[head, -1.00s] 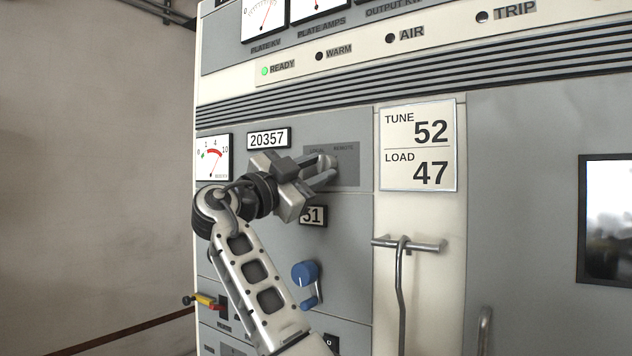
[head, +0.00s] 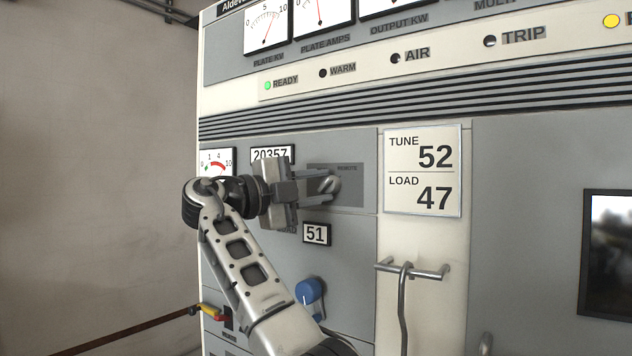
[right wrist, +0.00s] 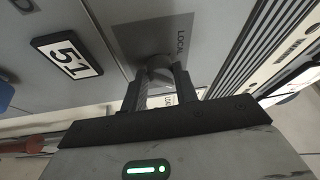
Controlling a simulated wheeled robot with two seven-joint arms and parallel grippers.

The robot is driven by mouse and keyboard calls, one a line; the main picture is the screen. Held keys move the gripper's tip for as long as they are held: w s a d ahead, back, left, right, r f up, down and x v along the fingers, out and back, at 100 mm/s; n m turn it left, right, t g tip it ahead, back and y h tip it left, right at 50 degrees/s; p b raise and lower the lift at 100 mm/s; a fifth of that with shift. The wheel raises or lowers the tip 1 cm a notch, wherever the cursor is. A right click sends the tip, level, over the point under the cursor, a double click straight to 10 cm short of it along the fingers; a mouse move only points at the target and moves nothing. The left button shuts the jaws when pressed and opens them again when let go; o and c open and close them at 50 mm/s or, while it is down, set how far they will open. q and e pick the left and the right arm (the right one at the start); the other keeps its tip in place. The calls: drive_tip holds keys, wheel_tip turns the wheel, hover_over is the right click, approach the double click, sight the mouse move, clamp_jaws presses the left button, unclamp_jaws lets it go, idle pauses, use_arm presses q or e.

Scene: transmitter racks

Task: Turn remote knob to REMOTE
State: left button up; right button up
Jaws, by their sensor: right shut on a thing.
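The remote knob (head: 329,184) is a grey knob on a dark grey plate (head: 352,196) in the cabinet front. REMOTE shows above it in the head view, and part of LOCAL shows in the right wrist view. My right gripper (head: 322,190) is shut on the knob, coming from the left. In the right wrist view the two fingers (right wrist: 161,86) stand on either side of the knob (right wrist: 159,68). The fingers hide part of the knob, so its exact pointing is hard to tell. My left gripper is not in view.
The 51 counter (head: 316,234) is just below the gripper, and the 20357 counter (head: 272,154) is above it, partly hidden. A blue knob (head: 308,291) sits lower down. A metal handle (head: 411,270) sticks out at right. A green READY lamp (head: 267,86) is lit.

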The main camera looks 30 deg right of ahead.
idle(0.4)
drive_tip(key=o, duration=1)
drive_tip(key=shift+a+f+p, duration=0.25)
drive_tip(key=shift+a+p, duration=0.15)
drive_tip(key=shift+a, duration=2.25)
drive_tip(key=shift+a+f+p, duration=0.2)
drive_tip(key=shift+a+p, duration=0.15)
drive_tip(key=shift+a, duration=2.3)
drive_tip(key=shift+a+f+p, duration=0.25)
drive_tip(key=shift+a+p, duration=0.15)
drive_tip(key=shift+a, duration=2.25)
